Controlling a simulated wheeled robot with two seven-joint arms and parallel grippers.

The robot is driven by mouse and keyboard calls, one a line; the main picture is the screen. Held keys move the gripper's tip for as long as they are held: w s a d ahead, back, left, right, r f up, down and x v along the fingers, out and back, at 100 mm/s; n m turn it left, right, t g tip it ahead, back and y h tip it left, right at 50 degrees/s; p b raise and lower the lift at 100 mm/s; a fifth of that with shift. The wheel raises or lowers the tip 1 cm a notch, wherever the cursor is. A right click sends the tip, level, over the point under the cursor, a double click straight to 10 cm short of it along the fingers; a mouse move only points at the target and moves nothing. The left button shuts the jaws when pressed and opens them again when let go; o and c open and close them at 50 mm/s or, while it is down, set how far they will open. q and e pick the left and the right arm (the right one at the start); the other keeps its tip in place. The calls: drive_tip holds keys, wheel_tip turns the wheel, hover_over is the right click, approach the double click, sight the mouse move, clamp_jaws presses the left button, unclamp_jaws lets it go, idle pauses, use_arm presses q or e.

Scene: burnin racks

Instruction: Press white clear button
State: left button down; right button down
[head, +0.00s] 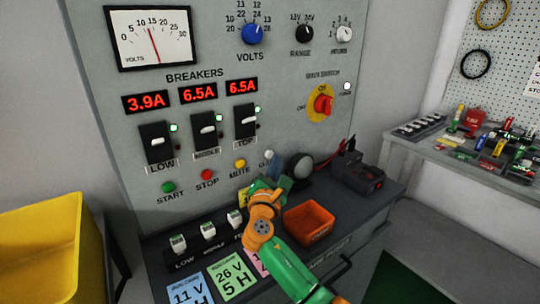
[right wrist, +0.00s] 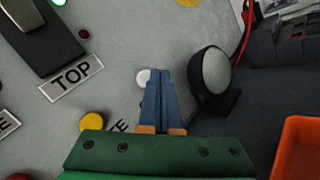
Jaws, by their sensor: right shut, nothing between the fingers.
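The white clear button (head: 268,154) is on the grey panel, at the right end of the button row, with its label partly hidden by my gripper. It also shows in the right wrist view (right wrist: 142,77), just left of my fingertips. My right gripper (head: 275,158) is shut and empty, its blue-grey fingers pointing at the panel beside the button. In the right wrist view the fingers (right wrist: 160,72) lie side by side and may overlap the button's right edge; I cannot tell whether they touch it. My left gripper is not in view.
The yellow mute button (head: 239,164), red stop button (head: 207,174) and green start button (head: 168,187) sit to the left. A round black lamp-like part (right wrist: 210,72) stands close right of the fingers. An orange tray (head: 308,222) is on the bench below.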

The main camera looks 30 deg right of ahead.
drive_tip(key=shift+w, duration=0.15)
drive_tip(key=shift+w, duration=0.3)
drive_tip(key=shift+w+b, duration=0.4)
drive_tip(key=shift+b, duration=0.2)
idle(0.4)
drive_tip(key=shift+s+p, duration=0.85)
drive_tip(key=shift+p, duration=0.05)
